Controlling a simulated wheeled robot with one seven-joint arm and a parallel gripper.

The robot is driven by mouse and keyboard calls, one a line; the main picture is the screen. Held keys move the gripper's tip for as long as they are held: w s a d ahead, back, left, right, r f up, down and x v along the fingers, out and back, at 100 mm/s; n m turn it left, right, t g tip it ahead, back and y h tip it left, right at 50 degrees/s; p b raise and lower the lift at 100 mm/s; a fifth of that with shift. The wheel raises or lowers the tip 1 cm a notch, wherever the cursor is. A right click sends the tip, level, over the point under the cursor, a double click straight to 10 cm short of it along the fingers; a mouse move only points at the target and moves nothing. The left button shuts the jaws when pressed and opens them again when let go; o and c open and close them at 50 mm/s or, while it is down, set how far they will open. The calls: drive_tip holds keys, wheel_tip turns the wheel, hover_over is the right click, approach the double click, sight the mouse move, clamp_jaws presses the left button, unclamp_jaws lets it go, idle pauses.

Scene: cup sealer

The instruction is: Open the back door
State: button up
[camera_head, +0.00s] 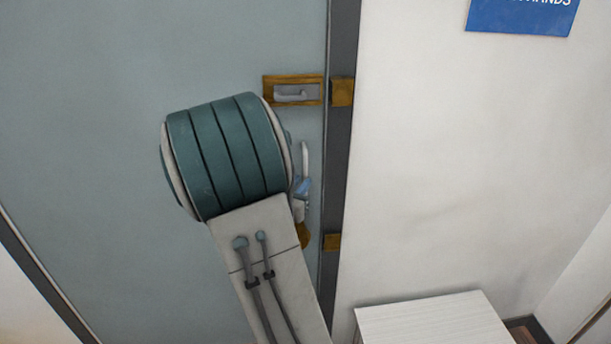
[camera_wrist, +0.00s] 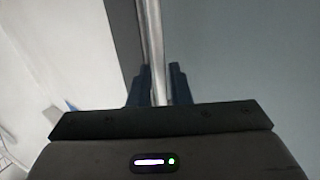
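The door (camera_head: 95,110) is a flat blue-grey panel that fills the left of the head view; it looks closed against its dark frame (camera_head: 340,150). Its upright metal handle (camera_head: 305,155) is near the right edge, partly hidden by my arm and gripper. My gripper (camera_head: 302,187) is at the handle. In the wrist view the silver bar of the handle (camera_wrist: 150,35) runs down between my two dark fingers (camera_wrist: 159,82). The fingers are close together on both sides of the bar and look shut on it.
A brass latch (camera_head: 295,92) sits on the door above the handle, with a brass plate (camera_head: 341,92) on the frame beside it. A white wall (camera_head: 450,140) with a blue sign (camera_head: 522,14) is to the right. A white slatted-top box (camera_head: 432,322) stands low beside the frame.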

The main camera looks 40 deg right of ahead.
sight(304, 179)
drive_tip(key=shift+x, duration=1.75)
clamp_jaws()
